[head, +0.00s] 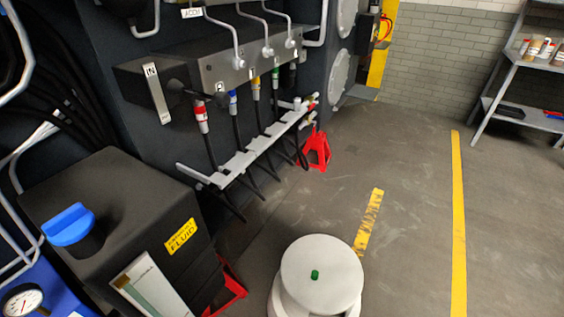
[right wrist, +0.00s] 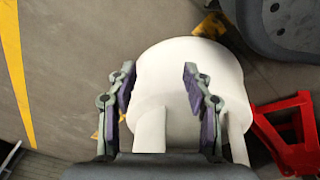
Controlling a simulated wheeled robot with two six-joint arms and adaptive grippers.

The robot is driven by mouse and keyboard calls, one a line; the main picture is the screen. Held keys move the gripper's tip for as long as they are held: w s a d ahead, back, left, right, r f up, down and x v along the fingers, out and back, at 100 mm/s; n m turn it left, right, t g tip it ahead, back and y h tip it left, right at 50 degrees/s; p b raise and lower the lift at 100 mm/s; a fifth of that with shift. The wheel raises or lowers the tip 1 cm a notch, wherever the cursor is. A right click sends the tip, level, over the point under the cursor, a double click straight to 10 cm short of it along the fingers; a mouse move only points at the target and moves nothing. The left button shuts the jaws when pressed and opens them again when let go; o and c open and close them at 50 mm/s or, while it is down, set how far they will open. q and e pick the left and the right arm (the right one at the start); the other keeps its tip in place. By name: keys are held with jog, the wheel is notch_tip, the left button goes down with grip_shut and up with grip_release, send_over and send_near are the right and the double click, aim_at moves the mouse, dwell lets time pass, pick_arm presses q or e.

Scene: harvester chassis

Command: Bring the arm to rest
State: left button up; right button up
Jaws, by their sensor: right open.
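My right gripper (right wrist: 158,82) is open in the right wrist view. Its two fingers stand apart, and I see nothing held between them. Behind the fingers is a white rounded shape; I cannot tell whether it is part of my own body. Neither gripper shows in the head view, and my left gripper is in no view.
A hose manifold (head: 220,62) and a pale hose rack (head: 240,160) are on the chassis at left. A black fluid tank (head: 120,200) has a blue cap (head: 68,224). Red stands (head: 317,150) are near the chassis. A shelf (head: 520,110) is far right. The right floor is clear.

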jog(key=s+f, duration=0.5)
jog(key=s, duration=0.1)
pick_arm(q)
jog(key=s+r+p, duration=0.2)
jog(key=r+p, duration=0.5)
jog(key=p, duration=0.1)
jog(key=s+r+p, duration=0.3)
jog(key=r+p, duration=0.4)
jog(key=p, duration=0.1)
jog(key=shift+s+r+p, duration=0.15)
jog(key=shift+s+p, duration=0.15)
jog(key=shift+p, duration=0.1)
pick_arm(e)
jog(key=s+r, duration=0.3)
jog(key=r, duration=0.4)
jog(key=s+r, duration=0.4)
jog(key=r, duration=0.2)
jog(key=shift+d+r+g, duration=0.2)
jog(key=shift+r+g, duration=0.1)
jog(key=shift+r, duration=0.05)
